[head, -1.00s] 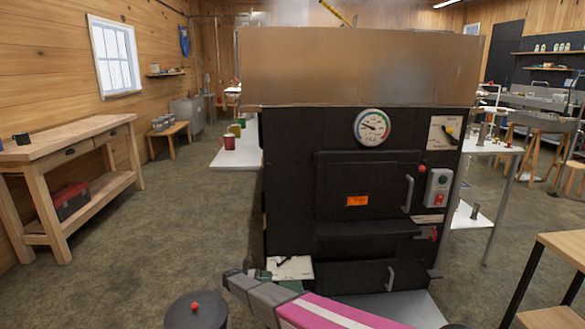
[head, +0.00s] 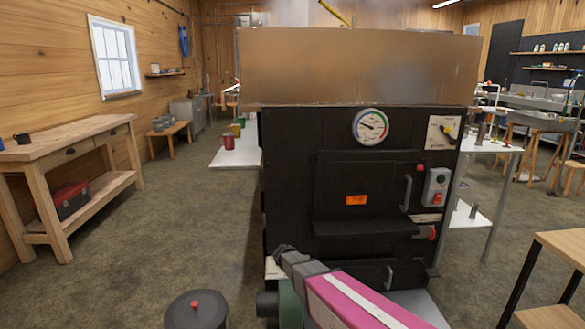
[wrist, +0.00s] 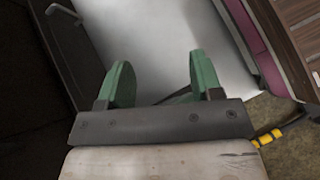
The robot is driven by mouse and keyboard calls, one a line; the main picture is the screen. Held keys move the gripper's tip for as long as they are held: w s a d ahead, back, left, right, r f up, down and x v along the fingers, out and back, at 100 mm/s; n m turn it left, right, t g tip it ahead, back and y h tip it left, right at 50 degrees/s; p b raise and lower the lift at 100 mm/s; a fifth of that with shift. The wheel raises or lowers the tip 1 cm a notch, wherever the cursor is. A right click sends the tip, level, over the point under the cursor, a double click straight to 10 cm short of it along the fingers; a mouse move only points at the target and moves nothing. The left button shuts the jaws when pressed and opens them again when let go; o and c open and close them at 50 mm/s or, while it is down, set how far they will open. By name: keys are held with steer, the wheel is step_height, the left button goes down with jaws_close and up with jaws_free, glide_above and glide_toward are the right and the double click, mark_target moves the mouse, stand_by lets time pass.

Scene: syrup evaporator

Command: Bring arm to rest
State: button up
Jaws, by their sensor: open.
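My gripper shows in the wrist view (wrist: 160,84) with its two green fingers spread apart and nothing between them. In the head view my pink and grey arm reaches in from the bottom, in front of the lower part of the black evaporator firebox (head: 290,200). The green gripper part (head: 290,302) shows there at the bottom, pointing downward, with its fingertips out of frame. A pale metal sheet (wrist: 160,35) lies beyond the fingers in the wrist view.
A round dark lidded canister (head: 196,312) stands on the floor at the bottom left. A wooden workbench (head: 70,145) stands along the left wall and a wooden table (head: 565,245) at the right edge. The floor (head: 180,225) between workbench and evaporator is clear.

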steer(key=s+d+r+m+t+y, duration=0.1)
steer(key=s+d+r+m+y, duration=0.4)
steer(key=s+m, duration=0.1)
steer(key=s+d+r+m+t+y, duration=0.1)
steer(key=s+d+r+m+y, duration=0.3)
steer(key=s, duration=0.5)
step_height(320, 180, up, 2)
steer(key=d+m, duration=0.1)
steer(key=m, duration=0.2)
steer(key=shift+r+y, duration=0.2)
steer(key=shift+y, duration=0.2)
